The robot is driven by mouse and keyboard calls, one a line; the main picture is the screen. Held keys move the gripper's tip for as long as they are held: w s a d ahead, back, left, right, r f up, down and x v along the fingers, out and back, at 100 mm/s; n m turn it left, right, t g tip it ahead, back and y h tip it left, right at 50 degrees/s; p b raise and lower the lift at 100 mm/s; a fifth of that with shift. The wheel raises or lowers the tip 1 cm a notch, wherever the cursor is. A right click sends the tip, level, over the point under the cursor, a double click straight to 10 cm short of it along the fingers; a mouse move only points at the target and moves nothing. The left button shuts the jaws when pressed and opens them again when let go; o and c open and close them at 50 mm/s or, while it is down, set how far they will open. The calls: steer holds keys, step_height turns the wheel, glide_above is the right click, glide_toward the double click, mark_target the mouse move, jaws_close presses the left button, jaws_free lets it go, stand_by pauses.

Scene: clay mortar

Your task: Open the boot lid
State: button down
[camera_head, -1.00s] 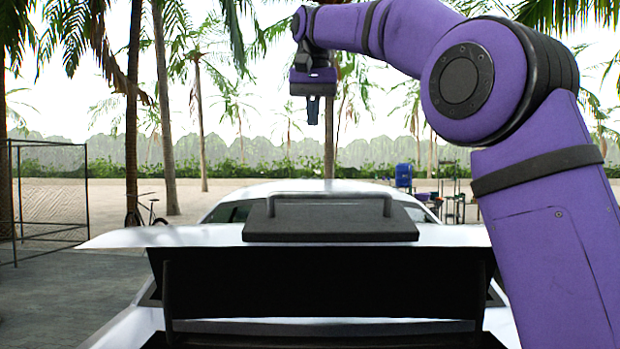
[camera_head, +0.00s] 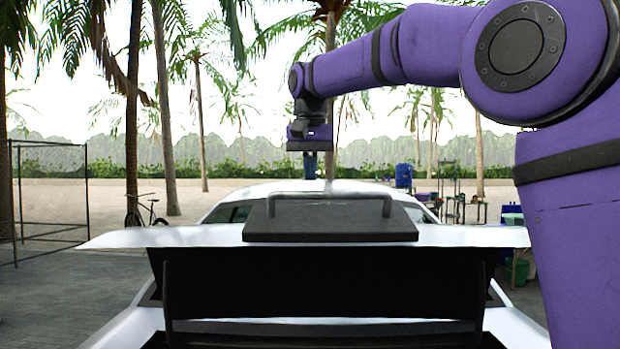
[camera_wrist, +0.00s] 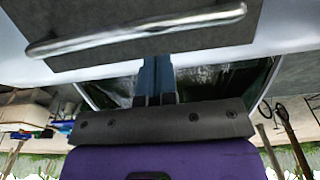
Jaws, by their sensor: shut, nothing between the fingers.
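The white boot lid (camera_head: 130,238) spans the middle of the head view, with a black face and dark space below its near edge; it looks raised, but how far I cannot tell. A dark plate (camera_head: 330,230) with a bar handle (camera_head: 330,197) sits on top of it. The handle (camera_wrist: 135,32) and plate (camera_wrist: 90,62) also show in the wrist view. My gripper (camera_head: 311,170) points down, beyond the handle and above the car's roof. Its blue fingers (camera_wrist: 155,75) are together and empty in the wrist view, apart from the handle.
The car's roof and rear window (camera_head: 232,211) lie beyond the lid. A wire-frame cage (camera_head: 48,195) and a bicycle (camera_head: 147,212) stand at the left. Shelves with items (camera_head: 450,190) and a green bin (camera_head: 517,270) are at the right.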

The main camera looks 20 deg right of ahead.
steer(key=shift+s+a+f, duration=0.15)
steer(key=shift+s+f, duration=0.35)
steer(key=shift+f, duration=0.3)
steer(key=shift+t+h, duration=0.3)
steer(key=shift+t, duration=0.4)
steer(key=s+f, duration=0.1)
steer(key=s, duration=0.1)
steer(key=s+a+f, duration=0.1)
steer(key=s+f, duration=0.1)
steer(key=s+a+f, duration=0.1)
steer(key=s, duration=0.2)
steer(key=shift+s+a+f, duration=0.1)
steer(key=shift+a+f, duration=0.05)
steer(key=shift+f, duration=0.25)
steer(key=shift+r, duration=0.1)
